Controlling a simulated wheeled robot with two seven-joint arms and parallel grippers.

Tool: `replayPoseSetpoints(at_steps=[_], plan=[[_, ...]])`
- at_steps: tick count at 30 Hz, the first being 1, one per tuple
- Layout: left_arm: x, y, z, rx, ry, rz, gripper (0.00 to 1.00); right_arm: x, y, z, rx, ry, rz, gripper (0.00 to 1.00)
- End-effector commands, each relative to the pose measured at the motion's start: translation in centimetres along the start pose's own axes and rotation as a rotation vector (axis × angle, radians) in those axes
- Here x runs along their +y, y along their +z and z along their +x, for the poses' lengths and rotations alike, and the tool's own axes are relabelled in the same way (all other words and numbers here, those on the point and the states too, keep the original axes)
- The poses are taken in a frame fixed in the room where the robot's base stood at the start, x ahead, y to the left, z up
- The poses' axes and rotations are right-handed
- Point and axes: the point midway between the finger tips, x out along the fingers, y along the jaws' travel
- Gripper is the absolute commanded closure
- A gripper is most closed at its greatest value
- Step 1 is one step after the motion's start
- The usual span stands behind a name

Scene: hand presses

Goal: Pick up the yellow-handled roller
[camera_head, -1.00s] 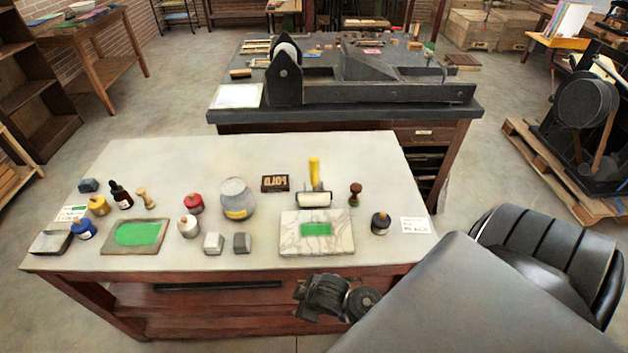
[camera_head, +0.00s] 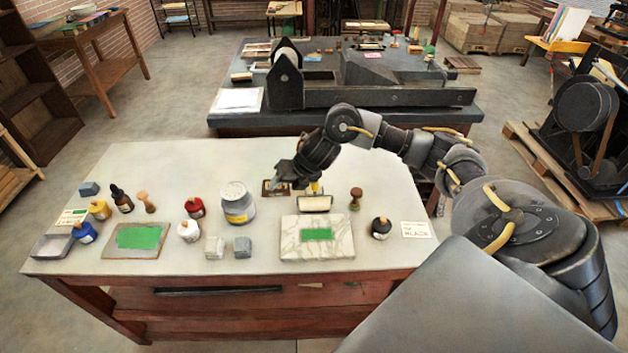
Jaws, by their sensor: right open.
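The yellow-handled roller (camera_head: 315,203) rests on the white table, just behind the marble slab, its pale cylinder toward me. Only a short piece of its yellow handle shows; my right arm hides the rest. My right gripper (camera_head: 288,176) hangs over the table to the left of the handle, by the small wooden block (camera_head: 268,188), and partly covers that block. Its jaws are open and hold nothing. I cannot tell how high it is above the table. My left gripper is not in view.
The marble slab (camera_head: 290,247) with a green ink patch lies in front of the roller. A wooden stamp (camera_head: 356,197) and a dark jar (camera_head: 381,228) stand to the right, a grey tin (camera_head: 237,204) to the left.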

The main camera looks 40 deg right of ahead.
Motion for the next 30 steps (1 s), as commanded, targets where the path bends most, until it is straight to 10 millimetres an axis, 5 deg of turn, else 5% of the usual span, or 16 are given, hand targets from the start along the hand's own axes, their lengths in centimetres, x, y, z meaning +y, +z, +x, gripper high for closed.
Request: replayPoseSetpoints(at_steps=[1, 6, 12, 30], plan=[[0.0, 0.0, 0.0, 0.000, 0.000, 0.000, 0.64, -2.0, 2.2, -2.1, 0.000, -0.051, -0.058, 0.45], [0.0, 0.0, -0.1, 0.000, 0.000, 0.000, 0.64, -6.6, 5.2, -6.9, 0.051, -0.162, -0.165, 0.45], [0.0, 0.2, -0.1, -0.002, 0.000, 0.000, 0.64, -8.6, 6.0, -9.1, 0.078, -0.205, -0.195, 0.45], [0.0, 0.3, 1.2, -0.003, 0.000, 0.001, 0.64, -9.8, 5.7, -3.6, 0.078, -0.204, -0.196, 0.45]])
